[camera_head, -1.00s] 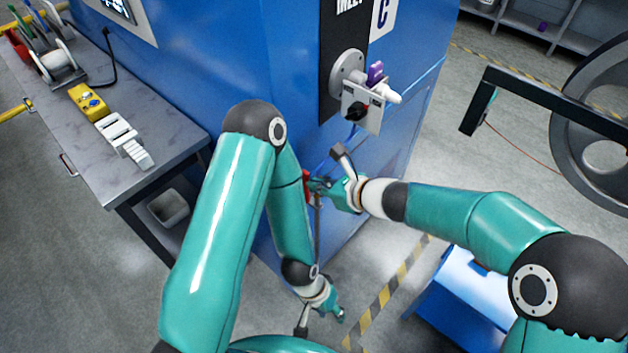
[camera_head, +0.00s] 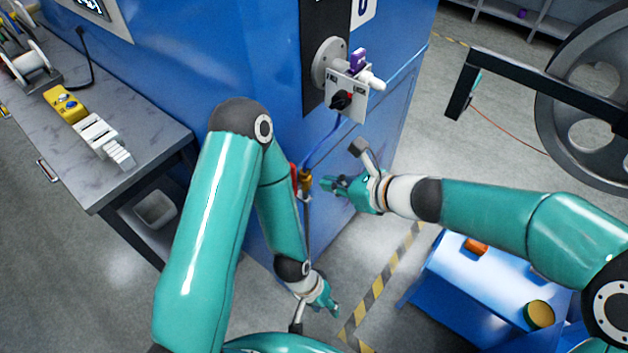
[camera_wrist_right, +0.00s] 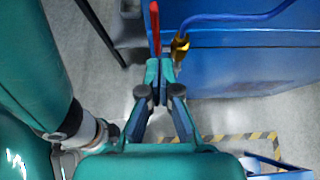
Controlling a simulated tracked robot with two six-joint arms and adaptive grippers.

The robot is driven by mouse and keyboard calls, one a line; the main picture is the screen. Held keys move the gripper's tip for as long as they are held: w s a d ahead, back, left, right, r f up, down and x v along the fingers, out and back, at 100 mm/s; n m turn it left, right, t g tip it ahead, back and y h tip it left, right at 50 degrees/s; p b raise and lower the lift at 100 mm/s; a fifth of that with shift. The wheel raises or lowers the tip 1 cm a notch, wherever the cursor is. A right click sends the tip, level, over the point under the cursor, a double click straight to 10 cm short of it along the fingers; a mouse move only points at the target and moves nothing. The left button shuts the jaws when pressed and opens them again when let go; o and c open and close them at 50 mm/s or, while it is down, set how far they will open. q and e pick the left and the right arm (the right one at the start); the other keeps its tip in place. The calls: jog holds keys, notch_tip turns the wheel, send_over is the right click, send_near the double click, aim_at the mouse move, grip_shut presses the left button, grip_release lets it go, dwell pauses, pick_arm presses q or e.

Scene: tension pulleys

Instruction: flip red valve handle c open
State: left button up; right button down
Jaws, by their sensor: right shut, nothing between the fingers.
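The red valve handle (camera_head: 294,179) shows as a narrow strip on the blue cabinet's side, partly hidden behind my left arm. It sits beside a brass fitting (camera_head: 306,181) with a blue hose above and a pipe below. In the right wrist view the red handle (camera_wrist_right: 155,28) is a long thin bar beyond my fingertips, left of the brass fitting (camera_wrist_right: 180,46). My right gripper (camera_head: 327,184) is shut and empty, a little right of the fitting in the head view. My left gripper (camera_head: 332,308) hangs low near the floor; its finger opening is unclear.
The blue cabinet (camera_head: 230,65) carries a grey switch box (camera_head: 350,92) with a purple part above the valve. A workbench (camera_head: 150,165) stands left. A blue box (camera_head: 470,282) and a black-framed wheel (camera_head: 560,100) are at right. Striped floor tape (camera_head: 385,285) runs between.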

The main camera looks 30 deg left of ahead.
jog(key=d+r, duration=0.4)
jog(key=shift+s+r, duration=0.25)
jog(key=shift+s, duration=0.15)
jog(key=shift+w+d, duration=0.1)
jog(key=shift+d, duration=0.05)
jog(key=w+d+f+m+h, duration=0.1)
jog(key=d+f+m+h, duration=0.15)
jog(key=d+f, duration=1.05)
jog(key=s+d+f+n+h, duration=0.5)
jog(key=s+d+f+n, duration=1)
jog(key=f+n, duration=0.4)
jog(key=shift+s+d+n+g, duration=0.15)
jog(key=shift+s+n+g, duration=0.05)
jog(key=shift+n+g, duration=0.25)
